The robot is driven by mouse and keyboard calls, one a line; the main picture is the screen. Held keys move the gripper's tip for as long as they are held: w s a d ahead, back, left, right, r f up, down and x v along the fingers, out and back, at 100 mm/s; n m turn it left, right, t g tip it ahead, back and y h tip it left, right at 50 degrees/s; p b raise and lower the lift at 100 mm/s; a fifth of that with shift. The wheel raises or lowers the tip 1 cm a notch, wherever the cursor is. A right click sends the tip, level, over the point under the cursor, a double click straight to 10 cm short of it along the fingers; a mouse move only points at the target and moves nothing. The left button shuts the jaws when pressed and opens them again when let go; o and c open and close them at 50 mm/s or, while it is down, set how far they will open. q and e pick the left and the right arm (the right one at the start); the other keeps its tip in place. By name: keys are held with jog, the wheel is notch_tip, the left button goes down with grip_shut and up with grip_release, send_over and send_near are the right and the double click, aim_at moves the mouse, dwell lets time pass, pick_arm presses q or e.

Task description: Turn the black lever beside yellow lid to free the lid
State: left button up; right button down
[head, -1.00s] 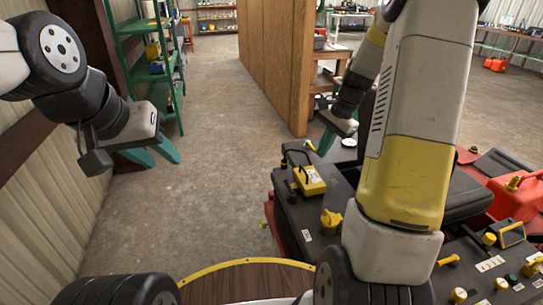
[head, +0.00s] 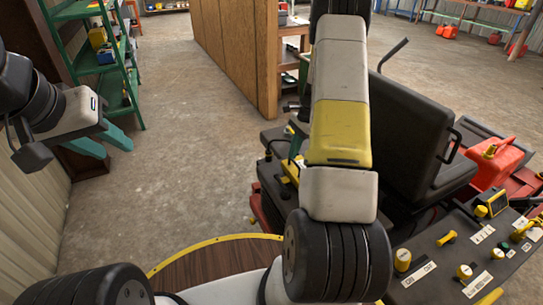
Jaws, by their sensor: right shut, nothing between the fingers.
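A yellow part that looks like the lid (head: 289,169) sits on the black left console of the red riding machine. My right forearm hides most of it. A thin black bent piece (head: 268,152), possibly the lever, stands at its left; I cannot tell its exact position. My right gripper (head: 297,145) shows only as a teal sliver above the yellow part, mostly behind my arm. It is shut and empty; whether it touches the lever is hidden. My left gripper (head: 106,143) is open and empty at the far left, away from the machine.
The machine's black seat (head: 410,140) stands right of my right arm. A right console (head: 445,255) carries yellow knobs, with a red fuel can (head: 493,165) behind. A green shelf (head: 95,65) and wooden partition (head: 235,55) stand behind. The concrete floor at centre left is clear.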

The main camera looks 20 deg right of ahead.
aim_at(278, 178)
jog(key=x, duration=1)
jog(key=shift+s, duration=0.1)
jog(key=shift+a+n, duration=0.35)
jog(key=shift+n, duration=0.25)
jog(key=a+n, duration=0.1)
jog(key=a+n+g, duration=0.1)
jog(key=n, duration=0.1)
jog(key=shift+w, duration=0.2)
jog(key=a+n+g+h, duration=0.1)
jog(key=n, duration=0.1)
jog(key=shift+s+a+n, duration=0.15)
jog(key=shift+n, duration=0.25)
jog(key=n, duration=0.1)
jog(key=a+n, duration=0.1)
jog(key=shift+s+a+n+h, duration=0.2)
jog(key=shift+s+n+h, duration=0.1)
jog(key=shift+n, duration=0.1)
jog(key=shift+s+a+n+g+h, duration=0.15)
jog(key=shift+s+a+n+h, duration=0.4)
jog(key=shift+n, duration=0.9)
jog(key=shift+s+a+n+g+h, duration=0.35)
jog(key=shift+s+n, duration=0.3)
jog(key=shift+n, duration=0.75)
jog(key=shift+s+a+n+h, duration=0.3)
jog(key=shift+s+a+n, duration=0.25)
jog(key=shift+n, duration=0.9)
jog(key=shift+s, duration=0.15)
